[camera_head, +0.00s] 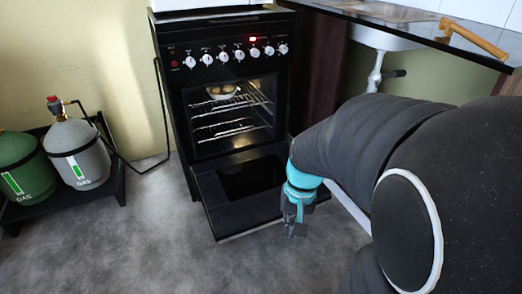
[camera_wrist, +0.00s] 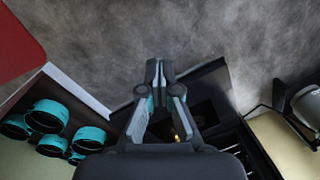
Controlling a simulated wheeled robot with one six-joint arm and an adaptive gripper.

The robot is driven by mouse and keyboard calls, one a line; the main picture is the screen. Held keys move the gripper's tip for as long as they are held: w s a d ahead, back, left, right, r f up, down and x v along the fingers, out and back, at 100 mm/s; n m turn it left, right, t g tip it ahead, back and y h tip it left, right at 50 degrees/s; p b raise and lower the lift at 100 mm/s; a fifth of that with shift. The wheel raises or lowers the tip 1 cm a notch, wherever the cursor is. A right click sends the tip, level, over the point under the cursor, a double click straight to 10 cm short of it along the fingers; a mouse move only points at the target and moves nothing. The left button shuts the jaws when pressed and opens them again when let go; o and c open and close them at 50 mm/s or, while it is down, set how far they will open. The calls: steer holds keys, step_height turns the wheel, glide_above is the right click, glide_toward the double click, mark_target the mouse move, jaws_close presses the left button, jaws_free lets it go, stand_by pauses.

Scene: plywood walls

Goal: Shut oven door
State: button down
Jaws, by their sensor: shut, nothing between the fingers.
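The black oven (camera_head: 222,60) stands against the wall with a lit control panel of several white knobs. Its oven door (camera_head: 215,210) hangs wide open, lowered nearly flat toward the floor. Inside the lit cavity are wire racks, and a bowl (camera_head: 221,91) sits on the upper one. My gripper (camera_head: 293,228) is at the right front corner of the door, overlapping its edge in the head view. In the wrist view my gripper (camera_wrist: 158,66) is shut and empty, with the dark door (camera_wrist: 203,80) behind and to its right. I cannot tell whether it touches the door.
A green gas bottle (camera_head: 19,168) and a grey gas bottle (camera_head: 76,153) stand in a black tray at the left, with a hose toward the oven. A dark countertop (camera_head: 400,22) with a sink is at the right. Grey floor in front is clear.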

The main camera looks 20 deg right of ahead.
steer(key=w+d+f+m+t+y, duration=0.35)
steer(key=f+m, duration=0.45)
steer(key=f, duration=0.3)
steer(key=w+d+f+m+t+y, duration=0.4)
steer(key=f+m, duration=0.3)
steer(key=f, duration=0.4)
steer(key=w+d+f+m+t+y, duration=0.3)
steer(key=w+d+f+m+t, duration=0.15)
steer(key=f+m, duration=0.45)
steer(key=w+d+f+m+t+h, duration=0.1)
steer(key=w+d+m+t+h, duration=0.2)
steer(key=d+h, duration=0.35)
steer(key=w+d+f+m+t+h, duration=0.1)
steer(key=d+m+t+h, duration=0.35)
steer(key=d, duration=0.35)
steer(key=w+r, duration=0.1)
steer(key=w, duration=0.8)
steer(key=shift+w+a+r+n+t, duration=0.2)
steer(key=shift+a+r+n+t, duration=0.1)
steer(key=shift+n+t, duration=0.15)
steer(key=shift+r, duration=0.1)
